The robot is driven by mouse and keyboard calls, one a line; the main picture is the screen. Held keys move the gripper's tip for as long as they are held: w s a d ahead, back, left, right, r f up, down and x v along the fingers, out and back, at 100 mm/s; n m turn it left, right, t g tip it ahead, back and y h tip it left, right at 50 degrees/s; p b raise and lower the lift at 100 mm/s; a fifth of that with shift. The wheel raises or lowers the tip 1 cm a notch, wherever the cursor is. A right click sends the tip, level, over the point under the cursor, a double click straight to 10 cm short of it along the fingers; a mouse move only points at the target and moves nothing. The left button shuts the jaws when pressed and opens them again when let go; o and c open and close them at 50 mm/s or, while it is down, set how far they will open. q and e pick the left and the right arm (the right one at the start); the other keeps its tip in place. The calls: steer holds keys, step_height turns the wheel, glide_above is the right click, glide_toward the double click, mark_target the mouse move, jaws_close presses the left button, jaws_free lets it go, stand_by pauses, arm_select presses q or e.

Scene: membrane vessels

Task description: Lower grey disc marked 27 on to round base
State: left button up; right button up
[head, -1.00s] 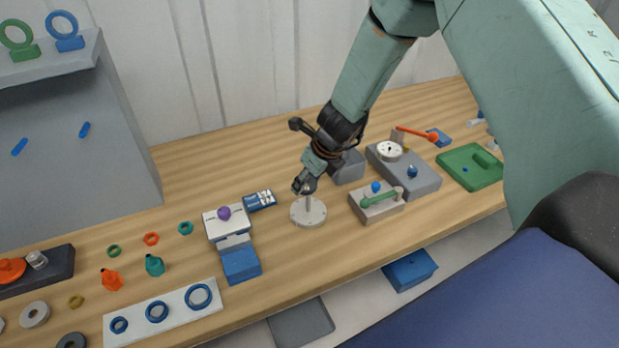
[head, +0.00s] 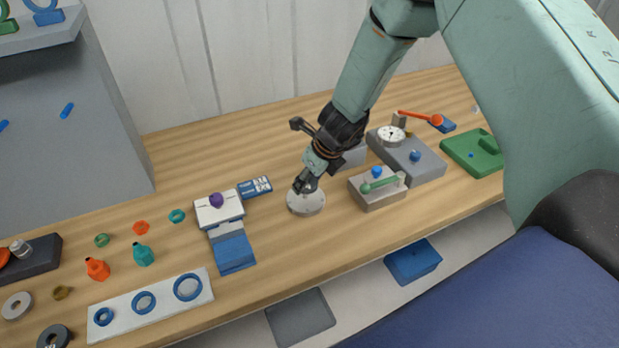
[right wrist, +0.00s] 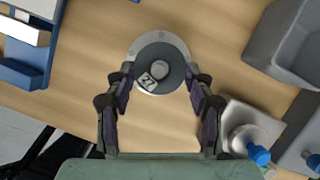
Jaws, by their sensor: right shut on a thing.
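The grey disc marked 27 (right wrist: 160,54) is between the fingers of my right gripper (right wrist: 160,78), which is shut on it. The light round base (head: 308,208) stands on the bench under the gripper (head: 305,187). In the right wrist view the base's rim (right wrist: 161,36) shows around the far side of the disc, roughly concentric with it. A pale round post top shows in the disc's middle. In the head view the gripper largely hides the disc, and I cannot tell whether it touches the base. My left gripper is not in view.
A grey block with a green handle and blue knob (head: 378,196) stands close right of the base. Behind it is a grey gauge block (head: 425,165). A white and blue stand with a purple knob (head: 219,212) is to the left. Bench in front of the base is clear.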

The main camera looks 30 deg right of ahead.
steer(key=shift+a+r, duration=0.2)
steer(key=shift+a, duration=0.1)
steer(key=o, duration=1.4)
steer(key=shift+w+d+f, duration=0.1)
steer(key=shift+d+f, duration=0.1)
steer(key=shift+d, duration=0.15)
steer(key=shift+o, duration=0.2)
steer(key=shift+a+r, duration=0.2)
steer(key=shift+a, duration=0.1)
steer(key=shift+s+d+r, duration=0.2)
steer(key=shift+d+r, duration=0.1)
steer(key=shift+r, duration=0.15)
steer(key=shift+a+v, duration=0.25)
steer(key=shift+v, duration=0.95)
steer(key=shift+s+d+r, duration=0.25)
steer(key=shift+d+r, duration=0.05)
steer(key=shift+r, duration=0.3)
steer(key=a+v, duration=0.1)
steer(key=v, duration=0.6)
steer(key=shift+s+d, duration=0.15)
steer(key=shift+d, duration=0.25)
